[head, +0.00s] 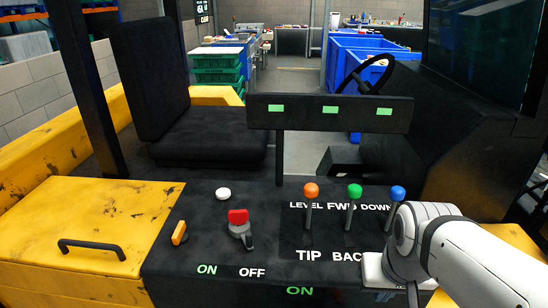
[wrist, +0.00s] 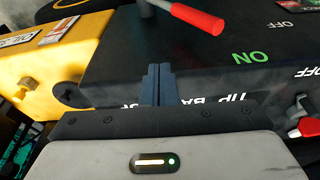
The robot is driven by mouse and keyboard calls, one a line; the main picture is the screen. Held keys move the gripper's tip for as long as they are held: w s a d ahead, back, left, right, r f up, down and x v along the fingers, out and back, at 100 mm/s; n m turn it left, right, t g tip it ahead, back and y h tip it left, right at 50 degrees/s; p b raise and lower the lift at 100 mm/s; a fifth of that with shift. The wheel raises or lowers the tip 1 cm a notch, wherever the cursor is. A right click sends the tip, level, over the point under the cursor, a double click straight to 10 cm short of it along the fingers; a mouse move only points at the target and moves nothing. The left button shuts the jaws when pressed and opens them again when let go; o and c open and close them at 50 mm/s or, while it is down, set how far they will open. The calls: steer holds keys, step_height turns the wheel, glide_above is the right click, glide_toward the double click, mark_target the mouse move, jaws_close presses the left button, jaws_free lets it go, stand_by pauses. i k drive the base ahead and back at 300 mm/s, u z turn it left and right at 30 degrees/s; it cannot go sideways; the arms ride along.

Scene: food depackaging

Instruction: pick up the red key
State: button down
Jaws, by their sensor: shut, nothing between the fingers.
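The red key (head: 238,216) sits upright in a grey key switch (head: 242,236) on the black console, above the OFF label in the head view. A red piece, which looks like the same key (wrist: 305,127), shows at the right edge of the wrist view, partly cut off. My gripper (wrist: 158,70) is shut and empty, its dark fingers together over the black console. It is well apart from the key. In the head view my arm is at the right, and the fingertips are hard to make out.
Orange (head: 311,190), green (head: 355,191) and blue (head: 398,193) knobbed levers stand right of the key. A white button (head: 223,194) and an orange switch (head: 179,233) are left of it. A red-handled lever (wrist: 198,17) shows in the wrist view. A seat (head: 208,137) stands behind.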

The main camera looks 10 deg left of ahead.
mark_target(238, 217)
steer(key=z, duration=1.05)
steer(key=k, duration=1.25)
steer(key=u, duration=1.65)
steer(key=i, duration=1)
